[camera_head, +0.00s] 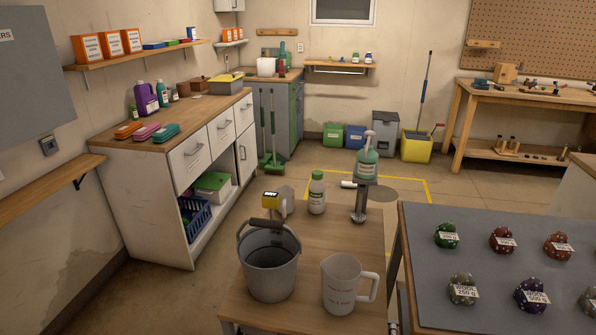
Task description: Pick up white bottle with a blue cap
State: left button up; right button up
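A white bottle (317,195) stands upright on the wooden table (310,240) in front of me, but its cap looks green, not blue. On the wall shelf at the upper left, a small whitish item (191,33) shows blue and may be a bottle; it is too small to tell. Small bottles (368,58) on the back wall shelf are also too small for their caps to be read surely. Neither of my grippers is in view.
A grey-topped table (500,235) with several labelled round items is at right. Open floor lies beyond.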

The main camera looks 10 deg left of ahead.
aim_at(345, 184)
jog(key=j+u, duration=0.15)
jog(key=j, duration=0.25)
jog(key=i+j+u, duration=0.15)
jog(key=j, duration=0.2)
jog(key=i+j+u, duration=0.15)
jog(key=j, duration=0.2)
jog(key=j+u, duration=0.15)
jog(key=j, duration=0.2)
jog(key=i+j+u, duration=0.2)
jog(key=j, duration=0.15)
jog(key=i+j+u, duration=0.15)
jog(key=i, duration=0.2)
jog(key=i+j+u, duration=0.3)
jog(key=i, duration=0.45)
jog(key=i+z, duration=0.7)
jog(key=i+j+z, duration=0.2)
jog(key=i+z, duration=0.15)
jog(key=i+l+z, duration=0.35)
jog(key=i, duration=0.2)
jog(key=i+z, duration=0.35)
jog(key=i, duration=0.25)
jog(key=i+z, duration=0.35)
jog(key=i, duration=0.25)
